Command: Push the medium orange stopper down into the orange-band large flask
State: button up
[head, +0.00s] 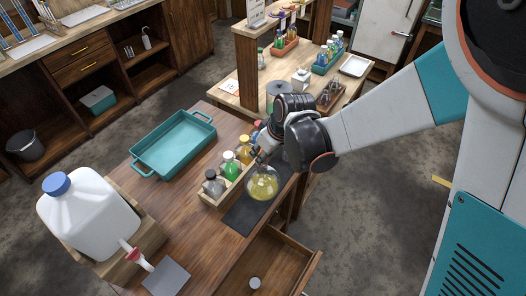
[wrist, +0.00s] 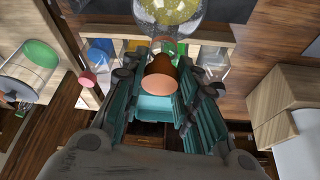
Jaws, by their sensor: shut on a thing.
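A round clear flask (head: 262,186) with yellow liquid stands on a dark mat (head: 240,217) near the bench's front edge. Its lower body shows at the top of the wrist view (wrist: 172,12). My gripper (head: 263,156) is just above the flask in the head view, at about its neck. In the wrist view my gripper (wrist: 162,88) is shut on an orange-brown stopper (wrist: 160,80), whose wide pale orange end shows between the fingers.
A wooden rack (head: 220,196) of capped bottles stands close left of the flask. A teal tray (head: 172,145) and a white jug (head: 88,222) are farther left. An open drawer (head: 262,270) juts out below the bench front. A shelved bench (head: 247,78) stands behind.

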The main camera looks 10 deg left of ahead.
jog(key=shift+f+b, duration=0.5)
jog(key=shift+b, duration=0.05)
dwell(0.6)
jog(key=o, duration=0.9)
jog(key=shift+c, duration=0.2)
